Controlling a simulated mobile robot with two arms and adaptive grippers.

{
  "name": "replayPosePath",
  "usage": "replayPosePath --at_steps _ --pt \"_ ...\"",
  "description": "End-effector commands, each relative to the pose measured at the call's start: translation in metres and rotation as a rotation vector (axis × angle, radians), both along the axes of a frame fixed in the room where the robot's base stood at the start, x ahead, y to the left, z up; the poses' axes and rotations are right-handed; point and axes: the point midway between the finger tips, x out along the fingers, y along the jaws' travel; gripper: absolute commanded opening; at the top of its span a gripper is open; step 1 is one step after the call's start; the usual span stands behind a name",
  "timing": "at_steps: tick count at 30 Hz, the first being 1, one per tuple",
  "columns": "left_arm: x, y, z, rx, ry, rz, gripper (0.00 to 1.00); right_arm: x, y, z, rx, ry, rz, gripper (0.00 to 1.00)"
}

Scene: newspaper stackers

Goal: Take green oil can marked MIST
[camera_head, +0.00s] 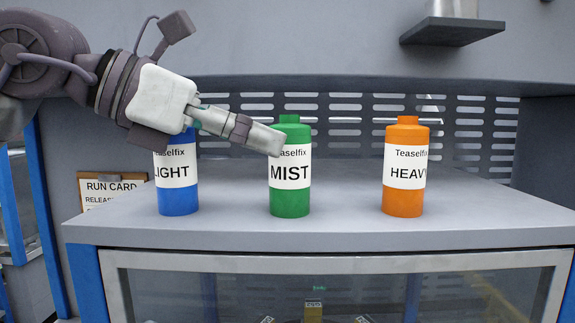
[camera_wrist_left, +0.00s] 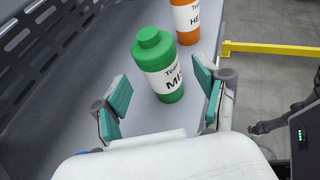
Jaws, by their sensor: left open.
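The green oil can (camera_head: 290,200) marked MIST stands upright in the middle of the grey shelf top. My left gripper (camera_head: 262,137) reaches in from the left, and its finger covers the upper left of the can in the head view. In the left wrist view the green can (camera_wrist_left: 160,64) stands ahead of the open fingers of my left gripper (camera_wrist_left: 160,100), roughly between their lines. The gripper is open and holds nothing.
A blue can (camera_head: 178,200) marked LIGHT stands left of the green one, partly behind my gripper. An orange can (camera_head: 403,203) marked HEAVY stands to the right. The shelf top (camera_head: 345,225) is bare between the cans. A slotted back panel (camera_head: 470,130) rises behind.

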Motion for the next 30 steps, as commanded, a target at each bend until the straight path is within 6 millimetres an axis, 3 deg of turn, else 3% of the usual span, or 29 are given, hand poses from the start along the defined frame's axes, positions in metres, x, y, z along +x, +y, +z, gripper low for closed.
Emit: replayPosePath --at_steps 10,19,28,30 --pt "0.01 -0.021 -0.014 0.0 0.002 -0.004 0.73 0.032 0.004 0.013 0.007 -0.05 -0.002 0.75" --pt "0.029 -0.058 -0.032 0.0 0.003 -0.003 0.73 0.021 0.009 0.028 0.012 -0.033 -0.005 0.75" --pt "0.031 -0.062 -0.035 -0.001 0.0 -0.002 0.73 0.016 0.009 0.028 0.012 -0.025 -0.004 0.75" --pt "0.031 -0.062 -0.035 -0.001 0.0 -0.002 0.63 0.016 0.009 0.028 0.012 -0.025 -0.004 0.75"
